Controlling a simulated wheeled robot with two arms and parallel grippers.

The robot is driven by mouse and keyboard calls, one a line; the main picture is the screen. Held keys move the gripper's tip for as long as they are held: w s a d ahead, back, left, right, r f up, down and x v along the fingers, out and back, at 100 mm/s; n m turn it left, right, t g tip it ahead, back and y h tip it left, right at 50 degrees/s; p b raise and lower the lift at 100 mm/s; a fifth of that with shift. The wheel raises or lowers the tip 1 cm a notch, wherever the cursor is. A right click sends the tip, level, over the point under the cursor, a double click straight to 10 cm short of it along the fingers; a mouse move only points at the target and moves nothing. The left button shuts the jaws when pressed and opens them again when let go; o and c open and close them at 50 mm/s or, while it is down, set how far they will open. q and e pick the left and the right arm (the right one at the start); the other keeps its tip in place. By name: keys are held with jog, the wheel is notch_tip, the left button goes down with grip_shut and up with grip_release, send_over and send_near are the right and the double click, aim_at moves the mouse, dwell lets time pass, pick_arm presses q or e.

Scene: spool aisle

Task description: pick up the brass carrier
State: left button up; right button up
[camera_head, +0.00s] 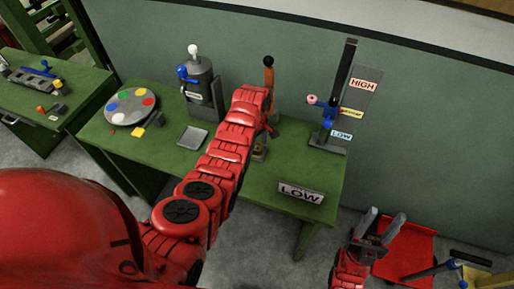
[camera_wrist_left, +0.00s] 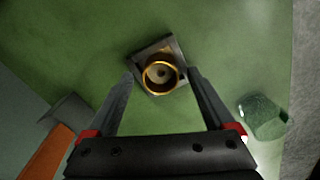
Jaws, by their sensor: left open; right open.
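The brass carrier (camera_wrist_left: 160,76) is a round brass ring or cup on a small square grey plate (camera_wrist_left: 142,57) on the green table. In the head view a small brass-coloured piece (camera_head: 260,150) shows just below the end of my left arm. My left gripper (camera_wrist_left: 161,78) is open, pointing down, with one finger on either side of the carrier in the picture. Whether the fingers are level with it or above it I cannot tell. In the head view the arm hides most of that gripper. My right gripper (camera_head: 379,228) is open and empty, low at the right.
An orange-handled post (camera_head: 269,75) stands behind my left arm.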

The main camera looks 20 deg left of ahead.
pick_arm(q)
grip_shut()
dwell(0.4)
